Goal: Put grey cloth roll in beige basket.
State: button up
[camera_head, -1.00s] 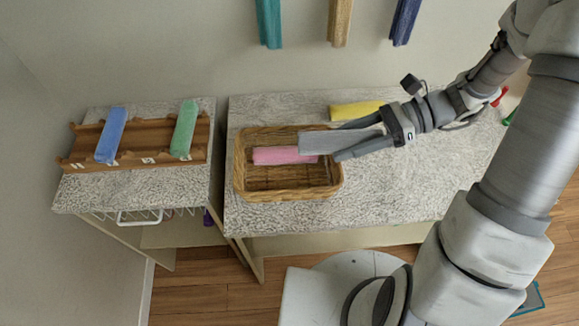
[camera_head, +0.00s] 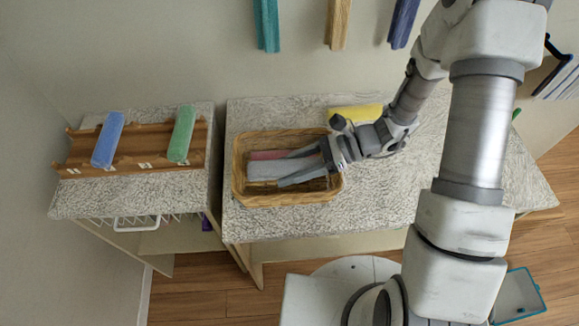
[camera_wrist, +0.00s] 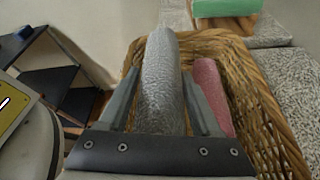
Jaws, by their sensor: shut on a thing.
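The grey cloth roll (camera_head: 270,171) is between the fingers of my gripper (camera_head: 300,167). My gripper is shut on it. In the wrist view the grey cloth roll (camera_wrist: 161,85) stretches away between the two fingers. In the head view the roll lies over the inside of the beige basket (camera_head: 240,190), within its rim. I cannot tell whether it touches the basket floor. A pink roll (camera_head: 267,155) is in the basket beside the grey roll, partly hidden. It also shows in the wrist view (camera_wrist: 211,95).
A yellow roll (camera_head: 354,112) lies on the counter behind my gripper. On the left, a wooden rack (camera_head: 140,160) holds a blue roll (camera_head: 108,140) and a green roll (camera_head: 181,134). Coloured cloths hang on the wall. The counter front right of the basket (camera_head: 370,205) is clear.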

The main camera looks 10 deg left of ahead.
jog(key=shift+f+b, duration=0.45)
jog(key=shift+f, duration=0.2)
jog(key=o, duration=1.4)
jog(key=shift+s, duration=0.1)
jog(key=shift+c, duration=0.2)
